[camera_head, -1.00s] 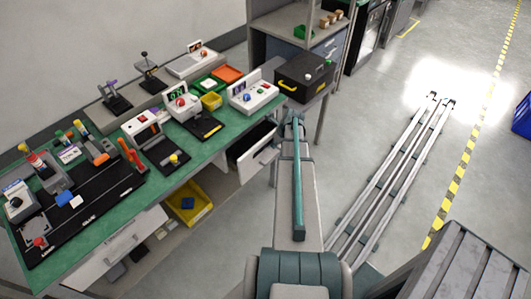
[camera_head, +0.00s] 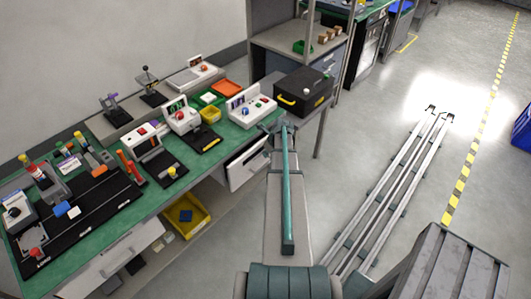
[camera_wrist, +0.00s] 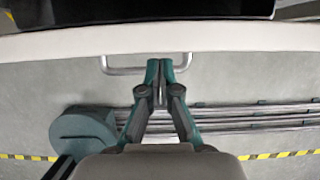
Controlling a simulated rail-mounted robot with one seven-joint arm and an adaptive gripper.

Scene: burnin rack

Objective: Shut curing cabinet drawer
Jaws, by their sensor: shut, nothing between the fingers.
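A white drawer (camera_head: 246,168) stands partly open under the right end of the green bench, its dark interior showing above the front. In the wrist view the pale top edge of the drawer front (camera_wrist: 70,43) crosses the picture, with a metal bar handle (camera_wrist: 118,71) on its outer side. My gripper (camera_wrist: 158,66) is shut and empty. Its fingertips are at the handle, near the middle of the drawer front; I cannot tell whether they touch it.
Another white drawer front (camera_head: 112,262) is under the bench's left part. A yellow bin (camera_head: 190,218) sits below the bench. A black toolbox (camera_head: 303,93) stands past the bench's right end. Metal rails (camera_head: 392,190) run along the floor at right, where much floor is open.

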